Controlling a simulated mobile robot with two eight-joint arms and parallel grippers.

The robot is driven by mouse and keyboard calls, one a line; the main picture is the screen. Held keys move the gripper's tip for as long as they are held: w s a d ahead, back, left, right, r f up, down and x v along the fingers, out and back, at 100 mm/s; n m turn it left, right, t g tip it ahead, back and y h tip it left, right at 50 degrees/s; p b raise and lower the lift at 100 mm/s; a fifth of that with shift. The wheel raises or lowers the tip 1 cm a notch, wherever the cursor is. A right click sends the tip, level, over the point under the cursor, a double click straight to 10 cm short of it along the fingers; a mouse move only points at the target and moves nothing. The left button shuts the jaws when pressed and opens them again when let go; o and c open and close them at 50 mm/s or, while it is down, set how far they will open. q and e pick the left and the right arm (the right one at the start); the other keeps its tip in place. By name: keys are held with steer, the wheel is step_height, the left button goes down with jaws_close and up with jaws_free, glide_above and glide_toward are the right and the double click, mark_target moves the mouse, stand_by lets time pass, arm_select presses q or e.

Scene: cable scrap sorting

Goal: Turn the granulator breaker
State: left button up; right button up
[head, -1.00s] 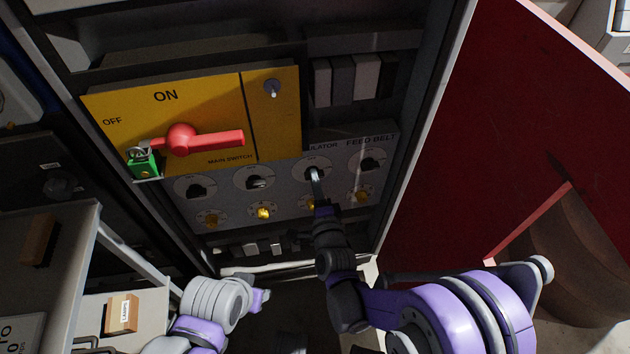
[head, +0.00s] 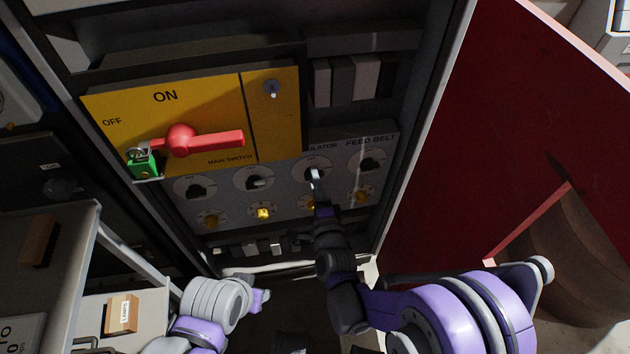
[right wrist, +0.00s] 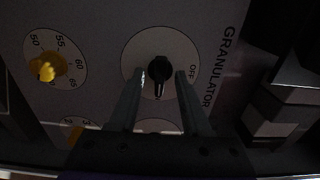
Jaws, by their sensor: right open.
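The granulator breaker is a black rotary knob (right wrist: 158,70) on a round pale dial, with "GRANULATOR" printed beside it and "OFF" on the dial's edge. In the right wrist view a pale mark on the knob points toward the bottom of the picture. My right gripper (right wrist: 160,76) is open, with one finger on each side of the knob and a gap visible on both sides. In the head view the right gripper (head: 315,182) is at the granulator dial and covers most of the knob. Of my left arm only links show, at the bottom; no left fingers are visible.
The red main switch handle (head: 205,141) and green padlock (head: 144,165) are at upper left. The open red door (head: 480,150) stands to the right.

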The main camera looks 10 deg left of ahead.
steer(key=p+v, duration=0.1)
steer(key=v, duration=0.9)
steer(key=shift+s, duration=0.35)
steer(key=shift+w+d, duration=0.1)
steer(key=shift+d, duration=0.1)
